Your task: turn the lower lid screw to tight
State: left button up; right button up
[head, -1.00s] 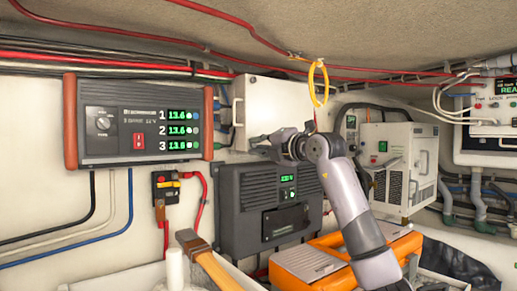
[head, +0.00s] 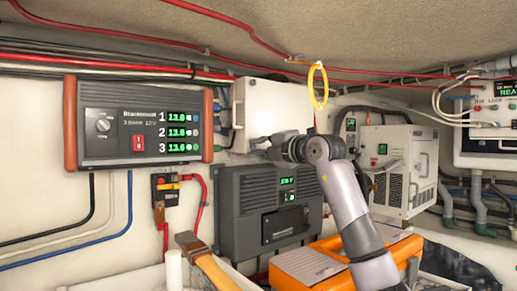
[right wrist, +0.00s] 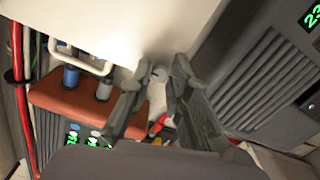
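A white box (head: 275,108) with a plain lid is fixed to the wall, and its lid (right wrist: 120,22) fills the top of the right wrist view. My right gripper (head: 270,149) is at the box's lower edge in the head view. In the right wrist view my right gripper (right wrist: 160,68) has its two fingers apart, with the tips close to the lid's lower edge. A small pale grey part shows between the fingers; I cannot tell whether it is the lower lid screw. No screw shows clearly in the head view, where the gripper covers that spot. My left gripper is not in view.
A three-row display panel (head: 140,120) is left of the box. A dark grey vented unit (head: 248,208) hangs just below my gripper. A yellow ring (head: 318,88) hangs in front, to the right. An orange case (head: 325,262) sits below my arm.

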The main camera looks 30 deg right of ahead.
jog(key=o, duration=0.3)
jog(key=s, duration=0.8)
jog(key=s+d, duration=0.1)
jog(key=s, duration=0.3)
jog(key=shift+r, duration=0.1)
dwell(0.3)
